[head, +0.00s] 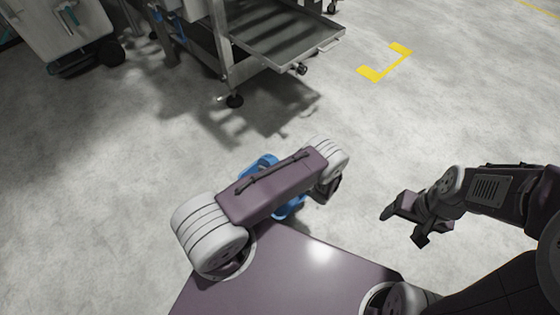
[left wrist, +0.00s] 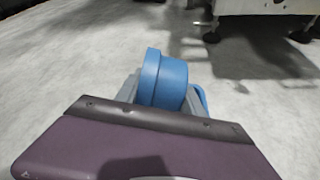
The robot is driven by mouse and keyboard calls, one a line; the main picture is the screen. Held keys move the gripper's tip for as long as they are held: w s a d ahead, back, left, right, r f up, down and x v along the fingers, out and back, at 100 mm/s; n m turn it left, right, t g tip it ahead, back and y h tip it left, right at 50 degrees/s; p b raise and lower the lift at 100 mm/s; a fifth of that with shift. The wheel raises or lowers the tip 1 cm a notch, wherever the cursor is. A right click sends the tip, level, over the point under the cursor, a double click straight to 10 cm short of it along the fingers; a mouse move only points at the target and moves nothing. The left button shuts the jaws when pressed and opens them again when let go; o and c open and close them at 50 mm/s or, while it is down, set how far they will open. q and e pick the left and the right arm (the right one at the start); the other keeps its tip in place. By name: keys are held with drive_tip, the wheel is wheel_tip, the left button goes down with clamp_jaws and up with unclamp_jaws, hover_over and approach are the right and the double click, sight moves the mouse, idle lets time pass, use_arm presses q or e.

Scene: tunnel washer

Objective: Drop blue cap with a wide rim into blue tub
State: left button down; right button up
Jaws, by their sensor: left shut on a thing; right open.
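The blue cap (left wrist: 170,82) is a round blue piece with a wider rim, in the middle of the left wrist view. My left gripper (left wrist: 158,97) is shut on it, with grey fingers at either side. In the head view my own arm hides most of this gripper; blue parts (head: 290,207) show behind and below the arm, and I cannot tell which piece each belongs to. My right gripper (head: 403,226) is open and empty over bare floor at the right. I cannot make out a blue tub for certain.
A grey metal frame with a flat tray (head: 285,38) stands at the top, with small blue parts (head: 172,27) at its left. A pale wheeled unit (head: 65,35) is at top left. A yellow floor mark (head: 385,63) is at upper right. The floor between is clear.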

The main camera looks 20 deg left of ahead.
use_arm(q)
drive_tip(key=shift+a+f, duration=0.15)
drive_tip(key=shift+f, duration=0.45)
use_arm(e)
drive_tip(key=shift+f, duration=0.55)
use_arm(q)
wheel_tip(320, 180, down, 6)
drive_tip(key=b, duration=0.5)
drive_tip(key=shift+r, duration=0.1)
use_arm(e)
wheel_tip(320, 180, down, 5)
drive_tip(key=shift+f, duration=0.1)
use_arm(q)
drive_tip(key=c, duration=0.6)
unclamp_jaws()
drive_tip(key=shift+c, duration=0.2)
drive_tip(key=p+v, duration=0.3)
drive_tip(key=v, duration=0.6)
use_arm(e)
wheel_tip(320, 180, up, 4)
